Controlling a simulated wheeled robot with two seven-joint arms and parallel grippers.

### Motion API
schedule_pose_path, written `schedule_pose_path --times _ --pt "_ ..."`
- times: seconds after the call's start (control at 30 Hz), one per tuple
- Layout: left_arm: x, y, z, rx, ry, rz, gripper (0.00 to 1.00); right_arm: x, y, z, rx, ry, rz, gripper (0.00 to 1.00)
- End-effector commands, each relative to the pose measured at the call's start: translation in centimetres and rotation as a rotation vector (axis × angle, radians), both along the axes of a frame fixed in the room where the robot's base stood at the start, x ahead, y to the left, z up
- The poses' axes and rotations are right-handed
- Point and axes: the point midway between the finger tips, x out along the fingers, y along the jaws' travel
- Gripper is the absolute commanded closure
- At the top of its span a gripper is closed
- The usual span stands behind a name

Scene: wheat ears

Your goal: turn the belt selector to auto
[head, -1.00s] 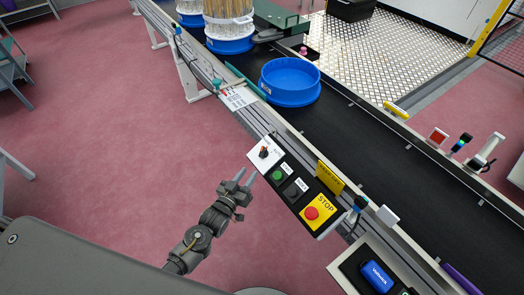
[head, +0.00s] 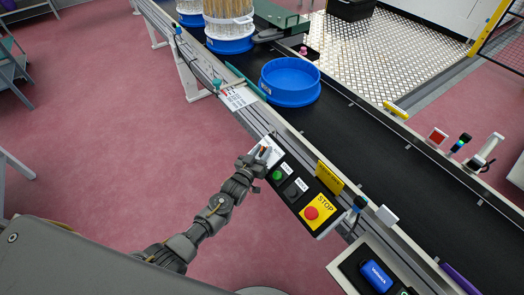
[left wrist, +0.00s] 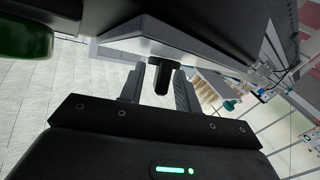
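The belt selector is a small black knob on a white plate at the far end of the control panel (head: 309,196). In the head view my left gripper (head: 262,154) is over the selector and mostly hides it. In the left wrist view the dark knob (left wrist: 161,77) sits between the two fingers of my left gripper (left wrist: 160,88). The fingers stand apart on either side of it, with a small gap at the left finger. The selector's pointing direction cannot be read. My right gripper is not in view.
Beside the selector on the panel are a green button (head: 278,174), a black button (head: 294,190) and a red stop button (head: 312,213). A blue tub (head: 290,82) stands on the black conveyor belt (head: 400,165). Open pink floor (head: 110,130) lies to the left.

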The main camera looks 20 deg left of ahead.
Motion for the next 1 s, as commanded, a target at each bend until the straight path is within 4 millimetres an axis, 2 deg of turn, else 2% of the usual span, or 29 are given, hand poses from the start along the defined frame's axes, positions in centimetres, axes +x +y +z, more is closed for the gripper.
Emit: schedule_pose_path --times 0.3,0.57,1.0 --pt "0.25 -0.08 -0.01 0.000 0.001 0.000 0.67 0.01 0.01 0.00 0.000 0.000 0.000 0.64" --pt "0.22 -0.07 -0.02 0.000 0.001 0.000 1.00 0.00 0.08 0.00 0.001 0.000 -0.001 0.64" --pt "0.31 -0.01 -0.16 0.027 -0.021 -0.055 1.00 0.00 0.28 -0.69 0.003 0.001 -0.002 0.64"
